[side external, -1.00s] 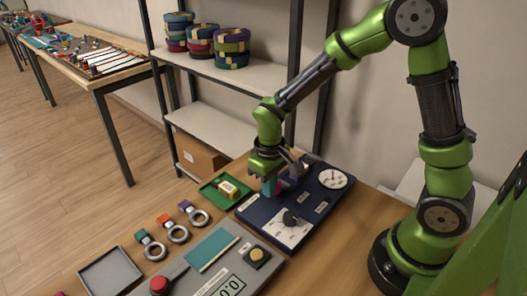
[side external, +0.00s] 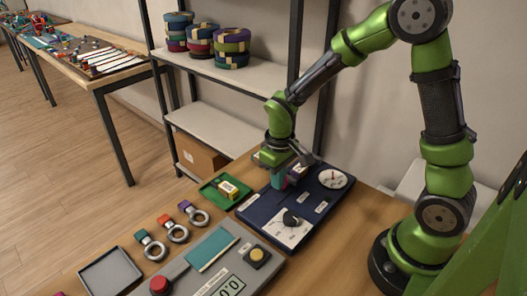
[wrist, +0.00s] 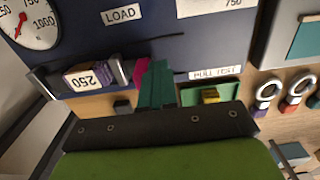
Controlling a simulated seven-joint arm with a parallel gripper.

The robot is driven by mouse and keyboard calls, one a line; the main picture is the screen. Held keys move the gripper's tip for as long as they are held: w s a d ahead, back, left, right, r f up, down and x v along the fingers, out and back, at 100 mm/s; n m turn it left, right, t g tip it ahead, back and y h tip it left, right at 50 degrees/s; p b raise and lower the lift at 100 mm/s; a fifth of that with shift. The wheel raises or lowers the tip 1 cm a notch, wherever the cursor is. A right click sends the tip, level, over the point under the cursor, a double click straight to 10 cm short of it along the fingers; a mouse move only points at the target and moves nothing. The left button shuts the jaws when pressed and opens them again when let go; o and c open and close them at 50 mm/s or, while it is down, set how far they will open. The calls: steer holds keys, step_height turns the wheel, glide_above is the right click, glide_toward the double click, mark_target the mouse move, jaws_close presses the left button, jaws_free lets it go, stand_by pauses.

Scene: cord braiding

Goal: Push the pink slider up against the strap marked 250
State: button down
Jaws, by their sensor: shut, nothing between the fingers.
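The pink slider (wrist: 140,72) shows in the wrist view on a dark rail along the edge of the blue panel (wrist: 150,30). My gripper (wrist: 157,86) has its teal fingers shut, with nothing between them, close against the slider's right side. The purple strap marked 250 (wrist: 86,78) lies to the slider's left, with its number upside down. In the side external view my gripper (side external: 281,182) is low over the panel and largely hides the slider.
A dial (side external: 333,179) and a knob on a white plate (side external: 291,227) are on the panel. A grey console (side external: 183,270) and several ringed tags (side external: 178,232) are in front.

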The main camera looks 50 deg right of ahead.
steer(key=shift+d, duration=1.05)
steer(key=shift+a, duration=0.6)
steer(key=shift+r, duration=0.15)
step_height(320, 180, up, 11)
steer(key=shift+w+a+f, duration=0.1)
steer(key=shift+f, duration=0.1)
